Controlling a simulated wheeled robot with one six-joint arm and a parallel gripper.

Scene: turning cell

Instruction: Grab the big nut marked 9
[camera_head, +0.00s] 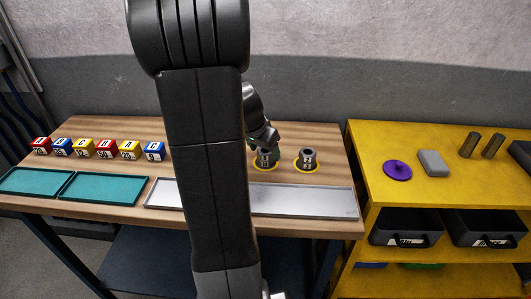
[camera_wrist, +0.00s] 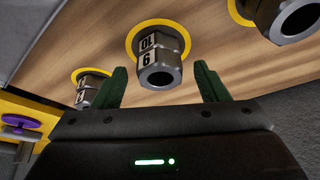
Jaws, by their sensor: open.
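In the wrist view a grey metal nut (camera_wrist: 160,74) stands on a yellow ring between the two green fingers of my gripper (camera_wrist: 163,82), which are open. A gap shows on each side of it. Its white labels are turned over in this view; one digit looks like a 9 as pictured, but I cannot tell 9 from 6. In the head view my gripper (camera_head: 264,142) is over a nut (camera_head: 265,159), partly covering it. A second nut (camera_head: 307,159) stands to its right; it also shows left in the wrist view (camera_wrist: 91,87).
Another nut (camera_wrist: 298,19) stands on a ring at upper right in the wrist view. A grey tray (camera_head: 300,202) lies in front of the nuts. Coloured lettered blocks (camera_head: 84,148) and teal trays (camera_head: 105,189) are left. A yellow bench (camera_head: 440,193) holds a purple disc (camera_head: 397,170).

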